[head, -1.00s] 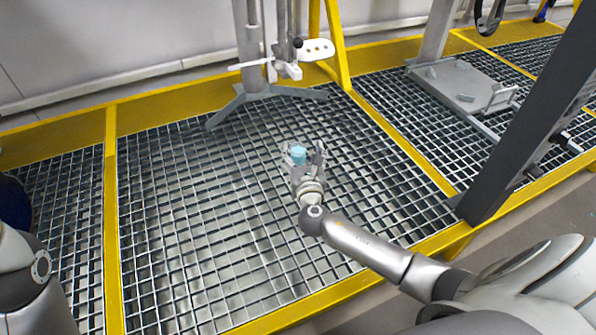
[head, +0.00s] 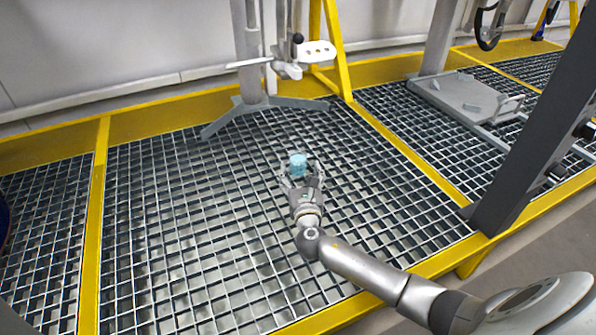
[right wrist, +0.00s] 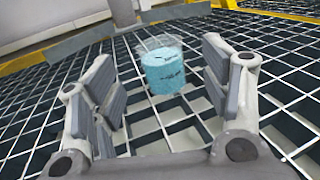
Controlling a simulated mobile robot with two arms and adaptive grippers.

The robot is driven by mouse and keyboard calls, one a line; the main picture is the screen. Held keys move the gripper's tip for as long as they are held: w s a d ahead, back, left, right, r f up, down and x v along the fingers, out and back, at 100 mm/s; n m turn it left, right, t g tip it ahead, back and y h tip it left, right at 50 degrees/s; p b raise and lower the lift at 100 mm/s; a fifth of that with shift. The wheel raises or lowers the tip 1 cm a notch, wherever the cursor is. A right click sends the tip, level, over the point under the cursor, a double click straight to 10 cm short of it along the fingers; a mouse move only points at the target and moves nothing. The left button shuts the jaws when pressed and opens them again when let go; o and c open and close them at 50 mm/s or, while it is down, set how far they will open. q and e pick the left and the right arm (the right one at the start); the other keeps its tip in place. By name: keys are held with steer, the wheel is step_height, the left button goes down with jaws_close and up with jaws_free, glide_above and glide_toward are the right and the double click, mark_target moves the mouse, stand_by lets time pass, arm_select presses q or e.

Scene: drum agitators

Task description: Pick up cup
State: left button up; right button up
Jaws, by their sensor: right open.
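The cup (head: 298,162) is a small clear cylinder with light blue contents, upright on the metal grating. In the right wrist view the cup (right wrist: 163,72) stands ahead of my fingers, a little right of the middle between them. My right gripper (head: 301,178) is open, with its fingers pointing at the cup from the near side. The right wrist view shows its two padded fingers (right wrist: 165,95) spread apart with nothing between the pads. The cup's lower part is partly hidden by the gripper in the head view. My left gripper is not seen.
The grating floor (head: 190,230) around the cup is clear. A grey stand (head: 265,105) with splayed feet is behind it. Yellow beams (head: 395,145) frame the grating. A dark grey post (head: 535,130) rises at the right, and a grey plate (head: 465,95) lies at the back right.

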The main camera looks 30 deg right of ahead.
mark_target(299, 165)
steer(key=b+x, duration=0.2)
steer(key=x, duration=0.2)
steer(key=shift+f+b, duration=0.15)
steer(key=shift+b, duration=0.2)
steer(key=shift+w+d, duration=0.25)
steer(key=shift+w, duration=0.3)
steer(key=shift+r, duration=0.2)
steer(key=shift+c, duration=0.4)
steer(key=c, duration=1.1)
steer(key=shift+o, duration=0.2)
steer(key=shift+r, duration=0.2)
